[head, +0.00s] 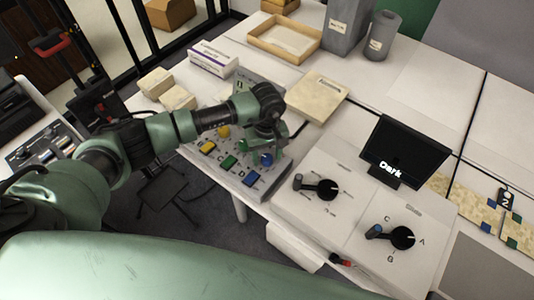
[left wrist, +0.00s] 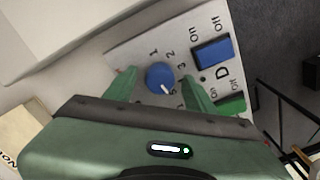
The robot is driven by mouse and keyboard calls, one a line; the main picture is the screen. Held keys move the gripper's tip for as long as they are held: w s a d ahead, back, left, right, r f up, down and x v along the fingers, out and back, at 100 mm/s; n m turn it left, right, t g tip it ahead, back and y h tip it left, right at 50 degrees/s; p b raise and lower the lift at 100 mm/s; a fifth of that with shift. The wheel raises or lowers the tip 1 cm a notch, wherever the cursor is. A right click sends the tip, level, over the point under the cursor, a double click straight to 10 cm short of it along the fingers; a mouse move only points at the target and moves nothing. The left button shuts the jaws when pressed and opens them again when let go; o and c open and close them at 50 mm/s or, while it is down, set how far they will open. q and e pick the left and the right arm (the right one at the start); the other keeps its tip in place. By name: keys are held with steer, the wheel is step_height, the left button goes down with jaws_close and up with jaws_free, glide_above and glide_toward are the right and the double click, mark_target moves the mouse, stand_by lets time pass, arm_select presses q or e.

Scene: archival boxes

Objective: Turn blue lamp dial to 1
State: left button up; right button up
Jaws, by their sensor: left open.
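The blue dial (left wrist: 160,77) is a round knob on a light grey panel, with numbers 1, 2 and 3 printed around it. Its white mark points to the lower right in the left wrist view, away from the 1. In the head view the blue dial (head: 266,159) shows beneath my left gripper (head: 262,150). My left gripper's green fingers (left wrist: 158,92) are open, one on each side of the dial, with visible gaps. Whether they touch it lower down I cannot tell. My right gripper is in neither view.
The panel also holds a blue switch (head: 252,180), a green switch (head: 229,162) and a yellow switch (head: 208,147). Two black rotary knobs (head: 327,189) (head: 402,238) and a small screen reading "Dark" (head: 408,150) stand to the right. A beige box (head: 317,97) lies behind.

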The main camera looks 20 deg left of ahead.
arm_select(q)
jaws_close()
